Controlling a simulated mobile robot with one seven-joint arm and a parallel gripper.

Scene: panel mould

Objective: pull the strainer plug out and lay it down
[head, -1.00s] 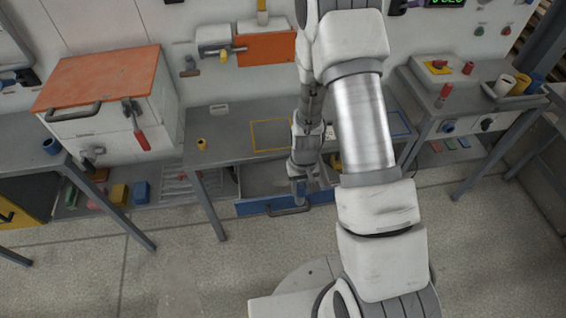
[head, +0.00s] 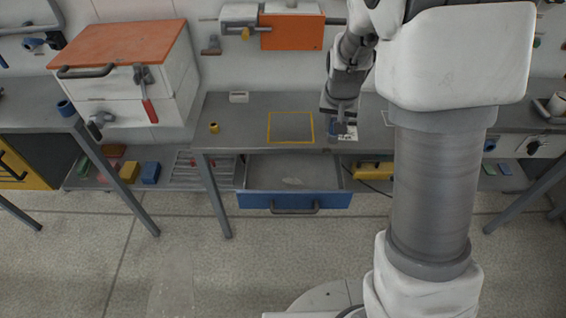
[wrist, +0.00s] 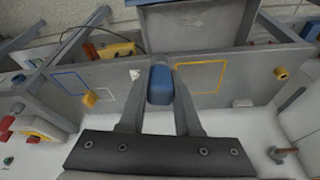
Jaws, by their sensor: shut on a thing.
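My gripper (head: 342,126) is over the bench top, just right of the yellow outlined square. In the wrist view my gripper (wrist: 160,75) has its fingers closed on a blue, rounded block-like piece (wrist: 160,88). The same blue piece (head: 333,129) shows small at the fingertips in the head view. I cannot tell from its shape whether it is the strainer plug; its far end is hidden. Whether it touches the bench is unclear.
The bench (head: 240,112) has a yellow outline (head: 291,127) with clear space inside. A blue-fronted drawer (head: 294,201) stands open below, with a pale flat thing inside. A small yellow part (head: 213,127) stands left. An orange-topped cabinet (head: 120,45) is farther left.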

